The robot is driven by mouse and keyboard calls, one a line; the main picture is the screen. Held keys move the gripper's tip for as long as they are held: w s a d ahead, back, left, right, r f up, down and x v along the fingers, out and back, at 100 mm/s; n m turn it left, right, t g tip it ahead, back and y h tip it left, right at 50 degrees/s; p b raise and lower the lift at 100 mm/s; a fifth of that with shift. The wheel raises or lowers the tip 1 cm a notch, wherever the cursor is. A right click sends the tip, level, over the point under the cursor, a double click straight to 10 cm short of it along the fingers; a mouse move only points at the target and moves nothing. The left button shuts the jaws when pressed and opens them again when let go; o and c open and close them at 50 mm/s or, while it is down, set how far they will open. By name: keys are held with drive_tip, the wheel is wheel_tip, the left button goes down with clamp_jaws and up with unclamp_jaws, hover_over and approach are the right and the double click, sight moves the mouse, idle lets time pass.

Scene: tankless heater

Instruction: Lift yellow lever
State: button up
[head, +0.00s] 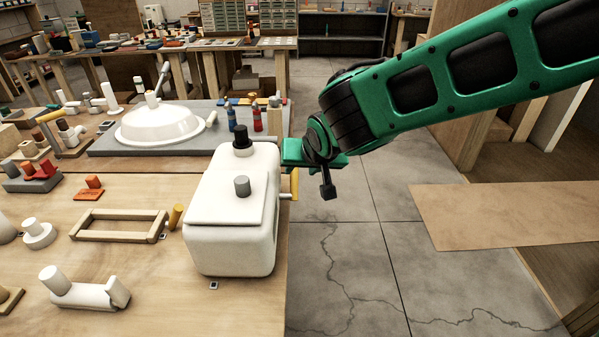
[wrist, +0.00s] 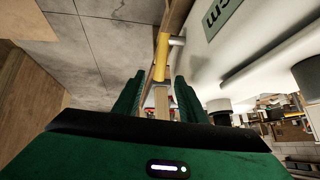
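The white heater (head: 232,215) stands at the right edge of the wooden workbench, with a black knob and a grey knob on top. A yellow lever (head: 294,183) shows on its right side. In the wrist view the yellow lever (wrist: 161,58) hangs from a light-coloured pivot on the heater's white wall (wrist: 225,55). My gripper (wrist: 158,82) is open, its two green fingers apart. The lever's lower end lies in line with the gap between the fingertips; I cannot tell whether it touches either. In the head view the fingers are partly hidden behind the heater.
A wooden frame (head: 118,226) and a white domed object (head: 160,122) are on the bench. A wooden board (head: 510,213) juts in from the right. The floor (head: 365,240) between is clear.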

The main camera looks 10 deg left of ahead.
drive_tip(key=shift+v, duration=1.65)
